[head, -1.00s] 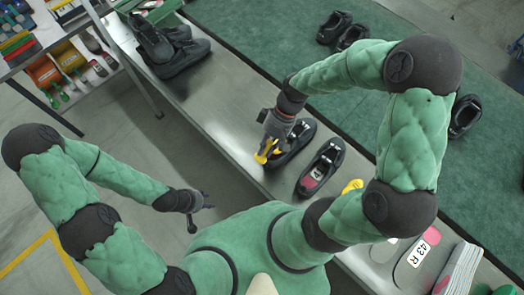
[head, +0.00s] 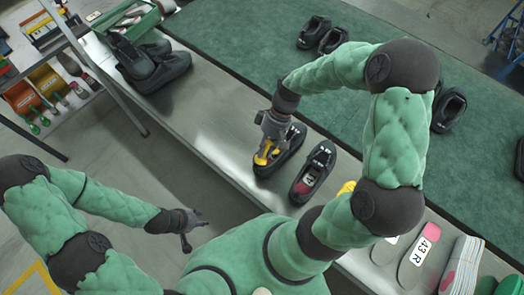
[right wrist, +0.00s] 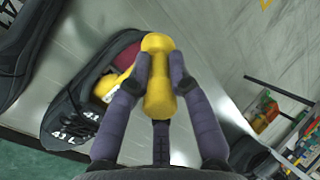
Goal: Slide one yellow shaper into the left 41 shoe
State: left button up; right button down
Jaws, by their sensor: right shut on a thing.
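My right gripper (right wrist: 158,78) is shut on a yellow shaper (right wrist: 158,98), held over a black shoe marked 41 L (right wrist: 68,120). In the head view, the right gripper (head: 267,146) and the shaper (head: 262,158) are at the near-left end of this shoe (head: 290,150). More yellow (right wrist: 108,86) shows by the shoe opening beside a red inner part; I cannot tell whether it is the same piece or how deep the shaper sits. My left gripper (head: 193,228) is open and empty, left of the bench.
A second black shoe (head: 312,175) stands close to the right on the metal bench (head: 205,95). A yellow piece (head: 346,188) lies beyond it, partly hidden by my arm. Black shoes (head: 150,65) stand at the far left. Insoles (head: 418,255) lie at the right.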

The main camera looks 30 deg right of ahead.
jog(key=shift+w+d+f+h+b, duration=0.2)
jog(key=shift+d+f+h+b, duration=0.15)
jog(key=shift+f, duration=0.4)
jog(key=shift+s+a+f+t+h+b, duration=0.15)
jog(key=shift+f+t+h+b, duration=0.1)
jog(key=shift+f+h, duration=0.25)
jog(key=shift+a+f+t+h+b, duration=0.15)
jog(key=shift+f+h+b, duration=0.1)
jog(key=shift+f, duration=0.45)
jog(key=shift+f+t+h+b, duration=0.3)
jog(key=shift+f+h+b, duration=0.2)
jog(key=shift+f+b, duration=0.2)
jog(key=shift+f+h+b, duration=0.4)
jog(key=shift+f+b, duration=0.15)
jog(key=shift+b, duration=0.1)
jog(key=c, duration=1)
grip_release()
jog(key=shift+c, duration=0.2)
